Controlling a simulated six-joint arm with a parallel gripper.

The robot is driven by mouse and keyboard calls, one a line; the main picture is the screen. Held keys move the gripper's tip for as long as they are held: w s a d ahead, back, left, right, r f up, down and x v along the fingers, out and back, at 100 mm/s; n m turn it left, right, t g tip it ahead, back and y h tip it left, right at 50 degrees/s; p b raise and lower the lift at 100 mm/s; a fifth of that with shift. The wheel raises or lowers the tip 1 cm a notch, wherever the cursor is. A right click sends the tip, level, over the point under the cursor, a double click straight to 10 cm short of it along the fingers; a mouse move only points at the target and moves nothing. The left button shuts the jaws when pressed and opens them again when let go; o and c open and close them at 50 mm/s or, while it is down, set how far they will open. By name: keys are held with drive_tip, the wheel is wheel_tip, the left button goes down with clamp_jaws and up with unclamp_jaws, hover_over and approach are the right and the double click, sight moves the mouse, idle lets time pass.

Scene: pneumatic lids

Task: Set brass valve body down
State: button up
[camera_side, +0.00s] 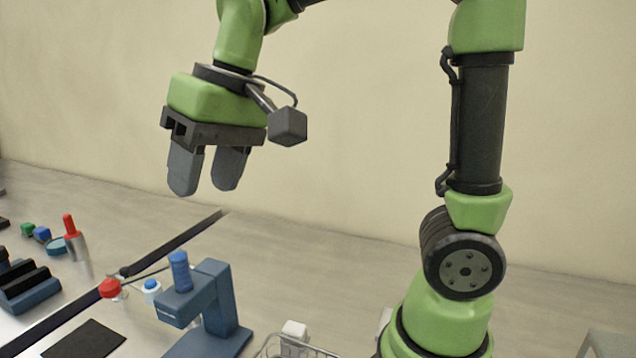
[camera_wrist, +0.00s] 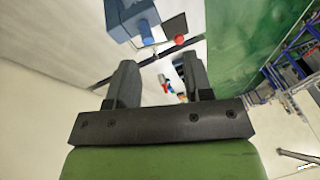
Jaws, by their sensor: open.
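My gripper (camera_side: 206,188) is high above the bench in the side view, its two grey fingers apart with nothing between them. In the wrist view my gripper (camera_wrist: 158,78) also shows open and empty. I cannot make out a brass valve body in either view. A blue press (camera_side: 218,305) with a blue knob on top stands on the bench, well below my gripper; it also shows at the top of the wrist view (camera_wrist: 130,18).
A red-topped silver cylinder (camera_side: 76,244) stands at the left, near a blue and black fixture (camera_side: 26,285) and small green and blue blocks. A red knob (camera_side: 110,288) lies left of the press. A black mat (camera_side: 88,340) is in front. A wire basket (camera_side: 285,347) is at the bottom.

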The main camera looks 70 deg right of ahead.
drive_tip(key=s+d+f+m+t, duration=0.1)
drive_tip(key=s+d+t, duration=0.2)
drive_tip(key=s, duration=0.8)
drive_tip(key=shift+s+d+m+t, duration=0.25)
drive_tip(key=shift+m+t, duration=0.15)
drive_tip(key=shift+t, duration=0.1)
